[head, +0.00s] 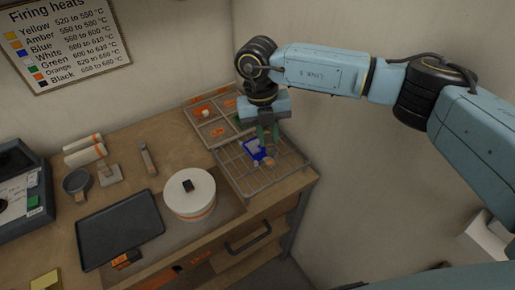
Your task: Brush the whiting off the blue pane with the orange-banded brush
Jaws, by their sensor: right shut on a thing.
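The blue pane (248,145) lies on a wire rack (285,184) at the right end of the bench. Pale whiting shows on its face, but how much is too small to tell. My right gripper (268,140) points down over the rack, just beside the pane, and is shut on the brush (270,161). The brush's orange and tan lower part shows below the fingers. The fingers hide its upper part, and I cannot tell if it touches the pane. My left gripper is out of view.
A divided wooden tray (191,109) with orange-marked compartments stands behind the rack. A white lidded pot (188,206), a dark tray (119,229), a small grey cup (77,182) and a grey tool (148,159) stand to the left. The wall is close on the right.

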